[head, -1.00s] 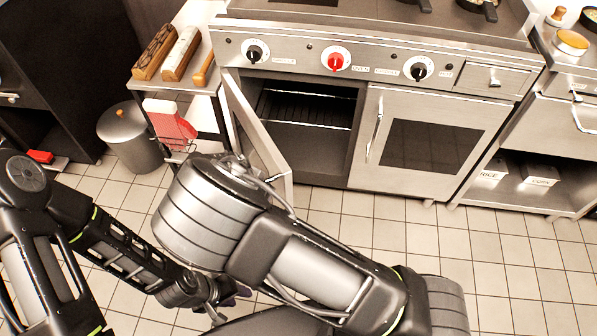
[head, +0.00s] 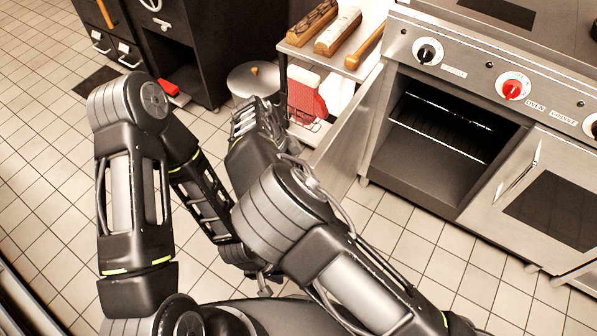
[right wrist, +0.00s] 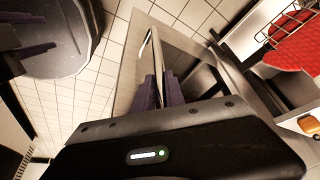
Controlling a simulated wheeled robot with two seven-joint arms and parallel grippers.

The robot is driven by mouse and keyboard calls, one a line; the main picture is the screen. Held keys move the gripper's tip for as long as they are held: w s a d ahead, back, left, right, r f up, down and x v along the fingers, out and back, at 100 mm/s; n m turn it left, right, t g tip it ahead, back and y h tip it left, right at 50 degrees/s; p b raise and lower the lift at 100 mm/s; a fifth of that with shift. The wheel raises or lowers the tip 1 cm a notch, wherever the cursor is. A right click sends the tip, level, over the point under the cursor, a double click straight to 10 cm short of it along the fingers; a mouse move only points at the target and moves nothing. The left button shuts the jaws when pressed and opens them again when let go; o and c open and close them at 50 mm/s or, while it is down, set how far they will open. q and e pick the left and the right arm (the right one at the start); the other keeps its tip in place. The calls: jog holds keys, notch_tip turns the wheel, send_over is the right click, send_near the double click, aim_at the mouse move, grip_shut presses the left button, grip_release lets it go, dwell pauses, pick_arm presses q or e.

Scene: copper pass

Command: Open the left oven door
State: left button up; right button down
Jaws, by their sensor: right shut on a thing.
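The left oven door (head: 347,135) stands wide open, swung out to the left of its dark compartment (head: 430,145). In the right wrist view the door (right wrist: 190,52) shows with its dark window and bar handle (right wrist: 157,50). My right gripper (right wrist: 153,92) is shut on the handle with its purple fingers. In the head view its fingertips are hidden behind my arm. My left gripper (head: 262,282) hangs low in front of me, away from the door. In the right wrist view its purple fingers (right wrist: 60,32) look spread, with nothing between them.
The right oven door (head: 555,190) is shut. Tiled floor (head: 420,255) is clear before the oven.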

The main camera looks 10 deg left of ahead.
jog(key=shift+f, duration=0.1)
jog(key=c, duration=1.4)
grip_release()
jog(key=w+v, duration=0.1)
jog(key=v, duration=0.6)
jog(key=shift+s+r, duration=0.45)
jog(key=shift+s, duration=0.05)
jog(key=shift+f, duration=0.1)
